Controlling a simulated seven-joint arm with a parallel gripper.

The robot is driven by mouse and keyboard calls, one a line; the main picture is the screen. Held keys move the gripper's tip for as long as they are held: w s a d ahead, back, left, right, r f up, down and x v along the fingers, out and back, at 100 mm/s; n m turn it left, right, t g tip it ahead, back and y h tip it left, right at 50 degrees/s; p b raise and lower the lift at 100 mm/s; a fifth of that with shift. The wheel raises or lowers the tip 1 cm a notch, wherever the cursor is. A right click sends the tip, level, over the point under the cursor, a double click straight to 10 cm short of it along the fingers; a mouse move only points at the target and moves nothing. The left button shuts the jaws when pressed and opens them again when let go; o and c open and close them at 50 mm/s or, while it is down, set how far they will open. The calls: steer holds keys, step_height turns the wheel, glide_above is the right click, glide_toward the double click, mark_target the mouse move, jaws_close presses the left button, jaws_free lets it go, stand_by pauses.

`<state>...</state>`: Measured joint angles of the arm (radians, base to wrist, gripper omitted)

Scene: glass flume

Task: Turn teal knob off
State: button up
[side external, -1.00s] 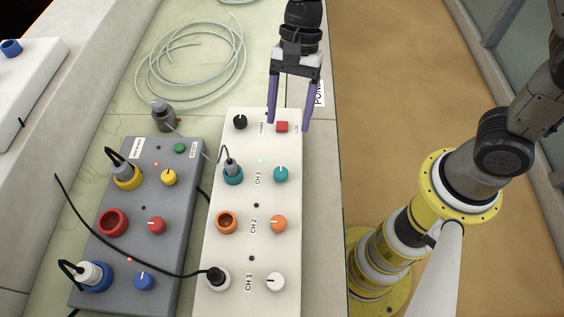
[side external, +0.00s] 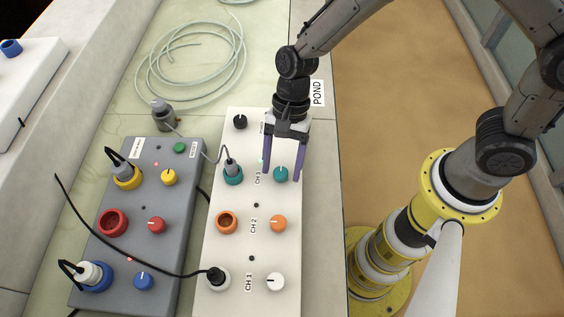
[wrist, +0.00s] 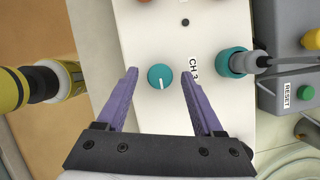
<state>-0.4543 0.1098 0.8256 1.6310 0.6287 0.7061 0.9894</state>
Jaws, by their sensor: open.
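The teal knob (side external: 281,174) is on the white panel (side external: 253,190), to the right of the CH 3 label. In the wrist view the teal knob (wrist: 160,77) shows a white pointer line running toward its lower edge. My gripper (side external: 282,176) is open, with its two purple fingers on either side of the knob in the side view. In the wrist view my gripper (wrist: 157,72) has the knob between the fingertips, with a gap on both sides. I cannot tell how high the fingertips are above the panel.
A teal socket (side external: 233,175) with a grey plug and cable sits left of the knob. An orange knob (side external: 279,223) and a white knob (side external: 276,282) are nearer the front. A black knob (side external: 240,122) is at the back. A grey box (side external: 140,220) stands to the left.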

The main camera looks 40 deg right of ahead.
jaws_close()
steer(key=shift+n, duration=0.3)
steer(key=n, duration=0.2)
steer(key=n+g+h, duration=0.1)
steer(key=shift+w+a+n, duration=0.1)
steer(key=shift+w+n, duration=0.1)
steer(key=shift+n, duration=0.2)
steer(key=n+h, duration=0.1)
steer(key=n, duration=0.1)
steer(key=n+g, duration=0.1)
steer(key=n, duration=0.1)
steer(key=shift+a+n+h, duration=0.15)
steer(key=shift+n+h, duration=0.15)
steer(key=shift+h, duration=0.1)
steer(key=n+h, duration=0.1)
steer(key=n, duration=0.3)
steer(key=shift+a+h, duration=0.15)
steer(key=shift+h, duration=0.25)
steer(key=shift+a+n+h, duration=0.15)
steer(key=shift+n+h, duration=0.65)
steer(key=shift+n, duration=1.6)
